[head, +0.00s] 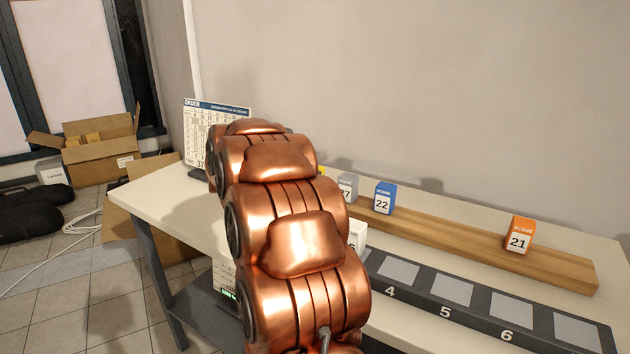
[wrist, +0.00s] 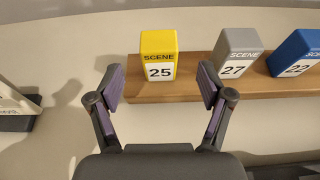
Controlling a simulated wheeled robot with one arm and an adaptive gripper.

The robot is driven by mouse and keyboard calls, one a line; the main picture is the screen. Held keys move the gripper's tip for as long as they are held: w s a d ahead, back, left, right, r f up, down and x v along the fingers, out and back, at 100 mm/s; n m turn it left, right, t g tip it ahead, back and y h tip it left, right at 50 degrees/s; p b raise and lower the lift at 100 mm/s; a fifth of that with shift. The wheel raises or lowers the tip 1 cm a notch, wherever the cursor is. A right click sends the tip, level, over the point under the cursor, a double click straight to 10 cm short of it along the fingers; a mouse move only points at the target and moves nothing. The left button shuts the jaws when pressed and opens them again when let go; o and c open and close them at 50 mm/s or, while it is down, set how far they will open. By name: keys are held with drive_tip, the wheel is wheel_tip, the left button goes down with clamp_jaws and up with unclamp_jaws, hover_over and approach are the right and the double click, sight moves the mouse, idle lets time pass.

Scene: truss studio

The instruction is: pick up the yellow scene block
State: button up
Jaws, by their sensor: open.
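The yellow scene block (wrist: 159,43), marked 25, stands upright on the wooden ledge in the wrist view. In the head view only a sliver of yellow (head: 321,170) shows past my copper arm, which hides the rest. My gripper (wrist: 162,84) is open and empty in the wrist view. Its two fingers are spread to the left and right of the yellow block's line, with the block ahead between them. I see no contact between the fingers and the block. My gripper is hidden behind my arm in the head view.
A grey block (wrist: 238,53), marked 27, stands close right of the yellow one, near my right finger. A blue block (head: 385,197) and an orange block (head: 520,234) stand farther along the wooden ledge (head: 450,237). A numbered dark rack (head: 480,300) lies in front. An order board (head: 196,129) stands left.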

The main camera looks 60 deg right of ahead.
drive_tip(key=shift+r+p+x, duration=0.1)
drive_tip(key=shift+p+x, duration=0.2)
drive_tip(key=shift+x, duration=0.95)
drive_tip(key=shift+r+p+x, duration=0.15)
drive_tip(key=shift+p+x, duration=0.15)
drive_tip(key=shift+x, duration=1.85)
drive_tip(key=c, duration=1.3)
drive_tip(key=shift+w, duration=0.1)
